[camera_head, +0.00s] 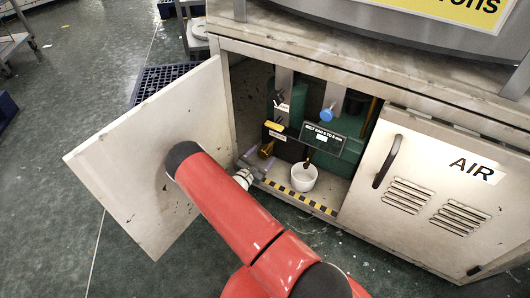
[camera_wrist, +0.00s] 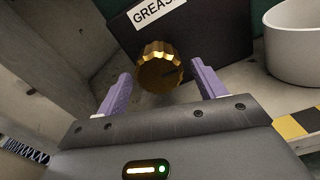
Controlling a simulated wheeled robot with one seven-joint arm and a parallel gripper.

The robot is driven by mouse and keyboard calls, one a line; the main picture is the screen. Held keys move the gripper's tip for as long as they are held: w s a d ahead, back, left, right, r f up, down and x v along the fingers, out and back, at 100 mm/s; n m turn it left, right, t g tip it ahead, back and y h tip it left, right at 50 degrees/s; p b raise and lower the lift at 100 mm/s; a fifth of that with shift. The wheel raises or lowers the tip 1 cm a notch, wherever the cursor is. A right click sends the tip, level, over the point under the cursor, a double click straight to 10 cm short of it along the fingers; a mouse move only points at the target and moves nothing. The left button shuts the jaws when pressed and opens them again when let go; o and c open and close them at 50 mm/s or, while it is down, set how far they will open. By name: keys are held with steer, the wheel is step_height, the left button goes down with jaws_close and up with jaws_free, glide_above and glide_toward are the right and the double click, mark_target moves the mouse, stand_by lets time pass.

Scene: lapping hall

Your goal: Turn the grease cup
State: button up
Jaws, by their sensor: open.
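The grease cup is a ribbed brass cap (camera_wrist: 160,68) below a white label reading "GREAS…" (camera_wrist: 155,12) in the wrist view. In the head view the brass cap (camera_head: 266,149) shows small inside the open cabinet. My gripper (camera_wrist: 160,85) is open, with purple fingers on the left and right of the cap. The cap is ahead of and between the fingertips, and a gap shows on each side.
A white pot (camera_head: 304,177) stands right of the cap on the cabinet floor, near a yellow-black striped edge (camera_head: 290,195). The open door (camera_head: 150,150) is on the left. The closed AIR door (camera_head: 435,190) is on the right. A blue knob (camera_head: 327,114) hangs above.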

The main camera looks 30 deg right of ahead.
steer(key=shift+x, duration=1.4)
steer(key=c, duration=1)
steer(key=shift+o, duration=0.2)
steer(key=m+b, duration=0.1)
steer(key=m, duration=0.7)
steer(key=shift+w+r+m, duration=0.1)
steer(key=shift+m, duration=0.2)
